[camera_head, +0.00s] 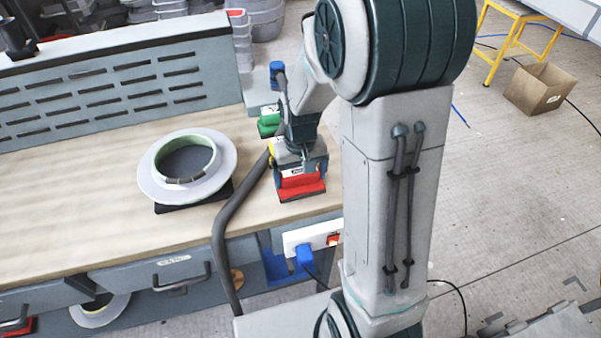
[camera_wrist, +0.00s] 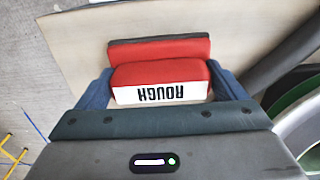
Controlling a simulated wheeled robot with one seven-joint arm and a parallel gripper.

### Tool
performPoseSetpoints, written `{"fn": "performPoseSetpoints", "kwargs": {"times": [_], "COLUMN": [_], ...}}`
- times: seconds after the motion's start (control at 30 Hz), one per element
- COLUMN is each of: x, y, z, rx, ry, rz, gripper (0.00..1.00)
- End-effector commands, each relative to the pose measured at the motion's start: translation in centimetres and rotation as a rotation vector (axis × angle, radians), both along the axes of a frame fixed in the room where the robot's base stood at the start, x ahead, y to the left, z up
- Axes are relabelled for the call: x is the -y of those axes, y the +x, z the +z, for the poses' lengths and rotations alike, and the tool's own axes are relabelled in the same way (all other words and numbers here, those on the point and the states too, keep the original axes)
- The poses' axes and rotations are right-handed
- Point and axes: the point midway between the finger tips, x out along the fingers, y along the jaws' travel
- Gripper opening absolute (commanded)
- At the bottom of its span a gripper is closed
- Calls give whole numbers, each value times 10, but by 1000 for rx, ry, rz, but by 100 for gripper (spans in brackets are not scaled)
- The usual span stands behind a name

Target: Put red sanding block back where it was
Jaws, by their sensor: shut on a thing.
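The red sanding block (camera_head: 300,188) is at the right end of the workbench in the head view. It has a wide red lower part with a dark underside and a narrower upper part with a white label. In the wrist view the red sanding block (camera_wrist: 160,75) shows its label, reading "ROUGH", upside down. My gripper (camera_head: 300,165) is above it, with its blue fingers shut on both sides of the upper part; my gripper (camera_wrist: 161,86) shows this in the wrist view too. I cannot tell whether the block touches the bench top.
A green block (camera_head: 268,124) stands behind my gripper on the wooden bench top (camera_head: 60,215). A white ring-shaped mould (camera_head: 150,183) lies to the left. A dark hose (camera_head: 225,235) runs over the bench edge beside the block. The left bench top is clear.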

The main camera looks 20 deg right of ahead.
Motion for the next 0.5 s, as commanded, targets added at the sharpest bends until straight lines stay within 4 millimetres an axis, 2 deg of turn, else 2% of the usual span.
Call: {"fn": "performPoseSetpoints", "kwargs": {"times": [0.13, 0.17, 0.2, 0.5], "x": [0, 0, 0, 0], "y": [0, 0, 0, 0], "z": [-4, -4, -3, 2], "rx": [0, 0, 0, 0], "ry": [0, 0, 0, 0], "rz": [0, 0, 0, 1], "gripper": [69, 94, 100, 100]}}
